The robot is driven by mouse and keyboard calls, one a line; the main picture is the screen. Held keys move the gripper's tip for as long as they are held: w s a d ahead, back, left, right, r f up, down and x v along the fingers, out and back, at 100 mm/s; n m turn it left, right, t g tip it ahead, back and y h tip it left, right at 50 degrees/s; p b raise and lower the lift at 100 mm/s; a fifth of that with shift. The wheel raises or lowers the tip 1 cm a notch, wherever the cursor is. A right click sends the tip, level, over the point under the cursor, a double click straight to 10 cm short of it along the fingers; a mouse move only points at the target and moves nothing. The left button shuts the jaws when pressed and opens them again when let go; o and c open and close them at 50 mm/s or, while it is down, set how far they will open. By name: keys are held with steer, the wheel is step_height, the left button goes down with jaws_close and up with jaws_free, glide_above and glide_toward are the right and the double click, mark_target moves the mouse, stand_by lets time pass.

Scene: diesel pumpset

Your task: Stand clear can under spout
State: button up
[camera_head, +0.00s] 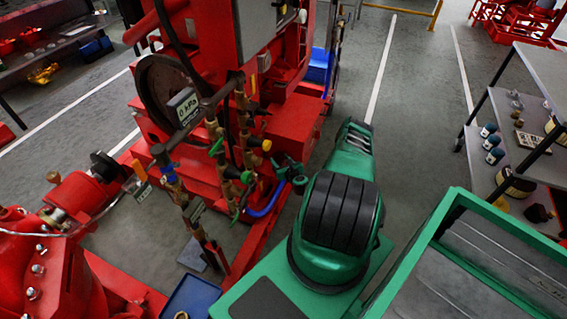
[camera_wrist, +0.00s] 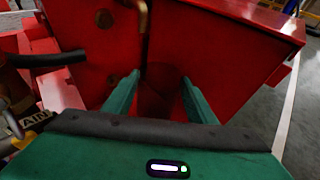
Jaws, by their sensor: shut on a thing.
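My gripper (camera_wrist: 160,80) reaches forward in the wrist view, with its two green fingers closed on a dark red, rounded thing (camera_wrist: 161,95). This looks like the can, but it blends into the red panels behind and its outline is hard to see. A brass pipe (camera_wrist: 143,28), perhaps the spout, hangs down just above and left of the fingertips. I cannot tell whether the can is directly under it or touches anything below. In the head view my gripper and the can cannot be made out clearly.
The red pumpset (camera_head: 285,125) with valves and hoses stands close in front and left. A dark hose (camera_wrist: 45,60) lies left of my fingers. A shelf (camera_head: 480,155) stands at the right. Grey floor (camera_head: 415,110) is open between them.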

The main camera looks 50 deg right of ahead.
steer(key=shift+w+a+f, duration=0.1)
steer(key=shift+w+a, duration=0.2)
steer(key=shift+w, duration=0.45)
steer(key=shift+w+a+r, duration=0.1)
steer(key=shift+w+a, duration=0.25)
steer(key=shift+w, duration=0.45)
steer(key=shift+w+a+f, duration=0.1)
steer(key=shift+w+a, duration=0.2)
steer(key=shift+w, duration=0.45)
steer(key=shift+f, duration=0.35)
steer(key=o, duration=1.5)
steer(key=shift+c, duration=0.2)
steer(key=shift+s, duration=0.1)
steer(key=v, duration=1)
steer(key=shift+s, duration=0.25)
steer(key=shift+r, duration=0.1)
